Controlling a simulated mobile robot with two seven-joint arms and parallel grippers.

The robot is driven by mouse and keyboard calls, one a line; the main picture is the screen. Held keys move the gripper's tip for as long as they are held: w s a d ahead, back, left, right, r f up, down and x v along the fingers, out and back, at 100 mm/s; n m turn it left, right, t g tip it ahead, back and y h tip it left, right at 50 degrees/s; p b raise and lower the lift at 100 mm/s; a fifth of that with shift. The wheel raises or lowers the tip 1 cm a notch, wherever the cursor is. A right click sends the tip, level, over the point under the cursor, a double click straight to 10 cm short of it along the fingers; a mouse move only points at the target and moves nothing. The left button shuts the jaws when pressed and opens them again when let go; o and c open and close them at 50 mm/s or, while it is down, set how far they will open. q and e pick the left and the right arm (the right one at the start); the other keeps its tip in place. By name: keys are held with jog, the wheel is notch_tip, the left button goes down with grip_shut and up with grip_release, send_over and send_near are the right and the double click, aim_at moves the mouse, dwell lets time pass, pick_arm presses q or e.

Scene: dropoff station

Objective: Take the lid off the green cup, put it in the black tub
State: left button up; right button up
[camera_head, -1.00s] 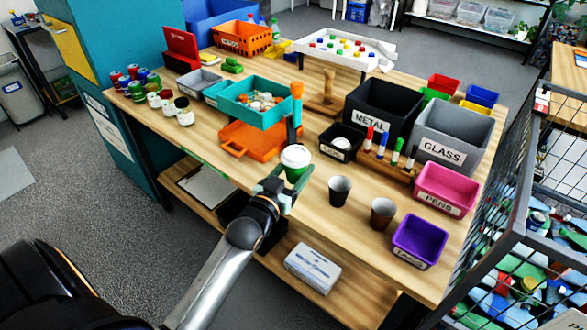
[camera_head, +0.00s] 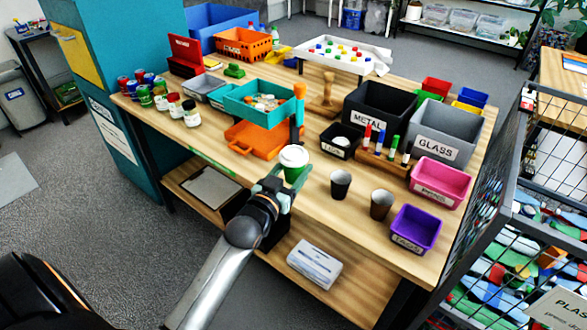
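The green cup (camera_head: 293,175) with its white lid (camera_head: 294,156) on top is upright near the front edge of the table. My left gripper (camera_head: 284,181) comes in from the front and is shut on the cup's lower part, its fingers partly hidden by the cup. I cannot tell whether the cup's base touches the table. The small black tub (camera_head: 327,148) with a white label stands behind and to the right of the cup, and a white round thing (camera_head: 342,142) lies in it. My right gripper is not in view.
Two dark cups (camera_head: 340,184) stand right of the green cup. A marker rack (camera_head: 383,158) and a large black METAL bin (camera_head: 367,121) are beside the tub. Orange (camera_head: 241,147) and teal trays lie left.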

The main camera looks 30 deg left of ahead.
pick_arm(q)
grip_shut()
dwell(0.5)
jog(key=s+d+r+m+h, duration=0.1)
jog(key=s+d+r, duration=0.4)
jog(key=s+d, duration=0.5)
jog(key=shift+s+d+h, duration=0.2)
jog(key=shift+s+h, duration=0.1)
jog(key=shift+s, duration=0.7)
